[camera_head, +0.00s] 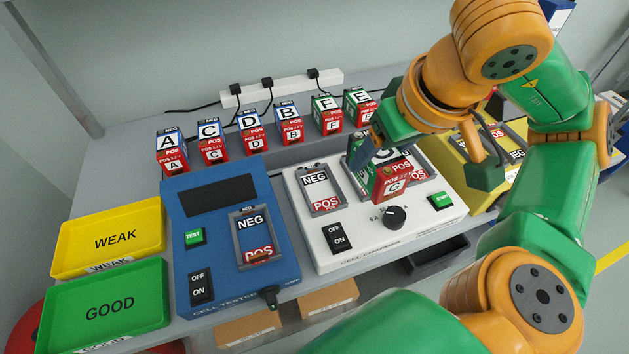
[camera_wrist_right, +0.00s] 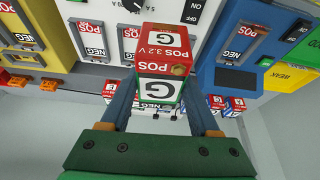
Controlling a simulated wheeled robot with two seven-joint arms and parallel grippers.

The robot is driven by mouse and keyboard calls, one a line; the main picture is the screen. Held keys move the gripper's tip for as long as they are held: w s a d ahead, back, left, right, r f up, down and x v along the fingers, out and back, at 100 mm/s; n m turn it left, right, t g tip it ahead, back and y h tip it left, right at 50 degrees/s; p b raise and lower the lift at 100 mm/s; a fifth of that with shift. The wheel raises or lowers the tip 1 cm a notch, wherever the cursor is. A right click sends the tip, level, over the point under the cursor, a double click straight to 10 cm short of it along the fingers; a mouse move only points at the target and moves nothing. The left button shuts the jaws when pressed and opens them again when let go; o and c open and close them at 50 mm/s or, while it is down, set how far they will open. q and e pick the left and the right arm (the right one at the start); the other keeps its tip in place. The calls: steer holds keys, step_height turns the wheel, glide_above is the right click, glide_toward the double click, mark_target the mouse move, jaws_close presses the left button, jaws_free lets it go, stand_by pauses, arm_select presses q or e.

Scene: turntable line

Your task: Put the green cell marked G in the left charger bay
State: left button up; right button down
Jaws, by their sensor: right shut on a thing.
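The green cell marked G (camera_head: 391,183) has a green and white upper part and a red POS lower part. My right gripper (camera_head: 384,158) is shut on it and holds it over the white cell charger (camera_head: 350,242), in front of the right bay. The cell also shows between both fingers in the right wrist view (camera_wrist_right: 163,62). The left charger bay (camera_head: 321,190) is empty, with NEG at its back and POS at its front. The right charger bay (camera_head: 419,166) is partly hidden by the cell and gripper. My left gripper is not in view.
The blue cell tester (camera_head: 183,228) stands left of the charger. A yellow WEAK tray (camera_head: 75,235) and green GOOD tray (camera_head: 62,308) lie farther left. Several cells, such as A (camera_head: 171,150), stand behind. A yellow device (camera_head: 455,165) is right of the charger.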

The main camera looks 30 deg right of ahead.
steer(key=shift+m, duration=0.3)
steer(key=w+f, duration=0.3)
steer(key=w+a+f+b, duration=0.1)
steer(key=w+f, duration=0.2)
steer(key=w+a+f, duration=0.1)
steer(key=w+f, duration=0.2)
steer(key=w, duration=0.1)
steer(key=shift+a+f, duration=0.1)
steer(key=shift+f, duration=0.2)
steer(key=f, duration=0.2)
steer(key=shift+w+f, duration=0.2)
steer(key=shift+f, duration=0.6)
